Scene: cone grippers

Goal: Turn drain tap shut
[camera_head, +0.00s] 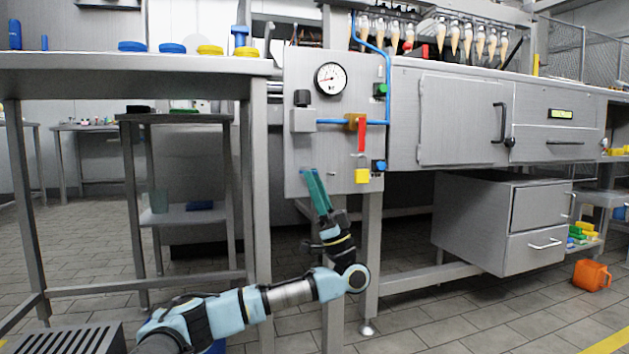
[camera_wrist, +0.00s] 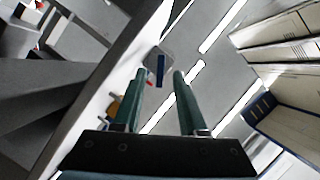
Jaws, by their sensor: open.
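The likely drain tap is a brass valve body (camera_head: 352,122) with a red lever (camera_head: 361,137) on the grey panel (camera_head: 300,155). The lever hangs straight down, across a horizontal blue pipe (camera_head: 335,121). My gripper (camera_head: 311,172), with teal fingers, points up at the panel's lower left, below and left of the lever and apart from it. In the wrist view, the two fingers (camera_wrist: 158,72) are spread with nothing held between them. Brass (camera_wrist: 113,106) and a small bit of red (camera_wrist: 150,83) show beside the left finger; the lever is mostly hidden there.
The panel also carries a round gauge (camera_head: 330,78), a yellow block (camera_head: 362,176), a blue knob (camera_head: 379,165) and a green-topped fitting (camera_head: 380,89). A steel table leg (camera_head: 259,190) stands left of the panel. An orange jug (camera_head: 591,275) is on the floor at right.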

